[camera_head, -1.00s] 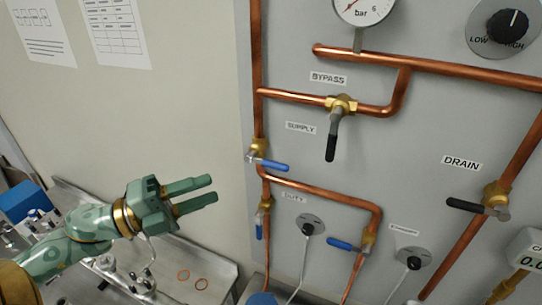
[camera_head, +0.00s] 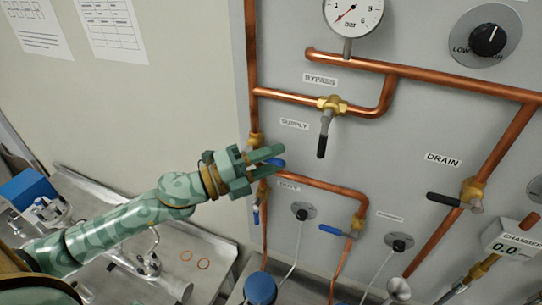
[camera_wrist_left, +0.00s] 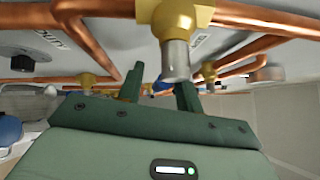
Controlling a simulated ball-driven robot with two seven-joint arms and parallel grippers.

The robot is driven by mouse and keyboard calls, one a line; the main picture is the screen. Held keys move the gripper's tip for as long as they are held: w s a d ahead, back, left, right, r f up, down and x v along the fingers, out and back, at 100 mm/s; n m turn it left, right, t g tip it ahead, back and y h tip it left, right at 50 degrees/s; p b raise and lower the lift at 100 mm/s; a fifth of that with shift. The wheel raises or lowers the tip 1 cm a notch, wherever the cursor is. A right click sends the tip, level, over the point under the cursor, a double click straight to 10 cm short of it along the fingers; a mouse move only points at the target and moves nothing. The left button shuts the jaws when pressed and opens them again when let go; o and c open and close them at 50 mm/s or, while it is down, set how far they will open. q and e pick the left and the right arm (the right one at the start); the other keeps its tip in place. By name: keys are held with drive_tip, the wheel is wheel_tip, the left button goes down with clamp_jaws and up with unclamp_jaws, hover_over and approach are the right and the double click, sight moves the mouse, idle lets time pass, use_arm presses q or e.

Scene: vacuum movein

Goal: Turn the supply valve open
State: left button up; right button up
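The supply valve is a brass body (camera_head: 255,141) on the left vertical copper pipe, below the SUPPLY label (camera_head: 294,124). Its blue lever (camera_head: 279,162) is mostly hidden by my left gripper (camera_head: 275,157), which reaches in from the left. The two green fingers are apart, and blue shows between or just beyond them. In the left wrist view the fingers (camera_wrist_left: 160,92) stand apart with a small blue patch between them. I cannot tell whether they touch the lever. My right gripper is not in view.
The bypass valve (camera_head: 323,133) hangs up and right of my gripper. Two other blue-handled valves (camera_head: 336,231) sit below. The drain valve (camera_head: 445,199) is at right, and a pressure gauge (camera_head: 352,14) is above. A metal tray (camera_head: 205,248) lies at lower left.

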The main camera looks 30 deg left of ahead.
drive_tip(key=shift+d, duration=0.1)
use_arm(q)
clamp_jaws()
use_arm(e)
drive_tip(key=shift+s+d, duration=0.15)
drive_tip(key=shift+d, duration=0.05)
